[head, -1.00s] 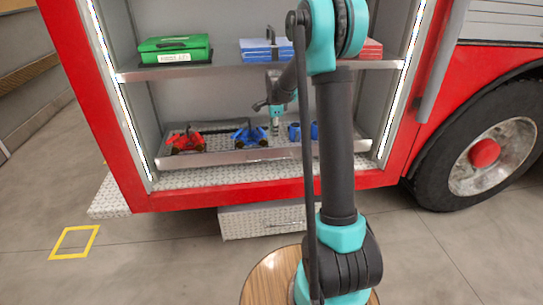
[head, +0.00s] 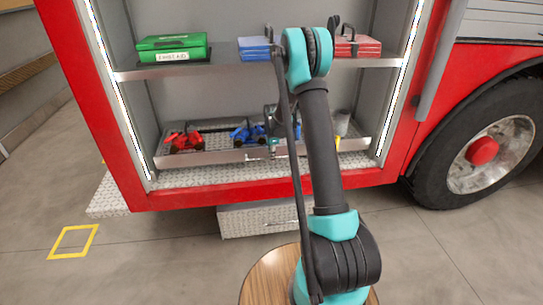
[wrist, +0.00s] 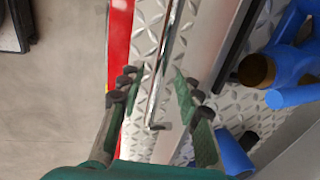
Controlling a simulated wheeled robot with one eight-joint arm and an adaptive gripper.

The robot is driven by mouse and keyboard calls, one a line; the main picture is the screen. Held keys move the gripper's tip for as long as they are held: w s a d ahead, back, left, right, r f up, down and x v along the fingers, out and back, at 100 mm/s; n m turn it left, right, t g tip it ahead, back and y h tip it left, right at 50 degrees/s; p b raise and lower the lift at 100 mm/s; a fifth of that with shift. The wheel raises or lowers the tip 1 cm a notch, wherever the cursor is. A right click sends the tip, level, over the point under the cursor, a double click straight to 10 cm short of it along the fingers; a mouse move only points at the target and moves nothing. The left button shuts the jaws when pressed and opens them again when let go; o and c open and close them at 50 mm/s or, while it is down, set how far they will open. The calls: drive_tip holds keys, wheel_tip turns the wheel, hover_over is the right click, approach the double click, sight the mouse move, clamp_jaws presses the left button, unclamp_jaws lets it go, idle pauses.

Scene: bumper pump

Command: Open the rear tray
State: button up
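The tray (head: 220,157) is a metal pull-out on the lower shelf of the red truck's compartment, with a pale front lip. It holds red and blue fittings. A thin metal bar handle (wrist: 163,65) runs along its front in the wrist view. My gripper (wrist: 158,82) is open, with one finger on each side of the bar's near end. Whether the fingers touch the bar cannot be told. In the head view my gripper (head: 271,150) is small at the tray's front edge, and my arm hides part of the tray.
Blue fittings (wrist: 290,65) lie inside the tray close to the right finger. The upper shelf (head: 220,70) holds a green first aid box (head: 172,47), a blue case (head: 255,48) and a red case (head: 357,47). A diamond-plate step (head: 235,222) sticks out below.

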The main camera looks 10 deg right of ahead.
drive_tip(key=shift+w+f, duration=0.1)
drive_tip(key=shift+f, duration=0.25)
drive_tip(key=shift+c, duration=0.4)
clamp_jaws()
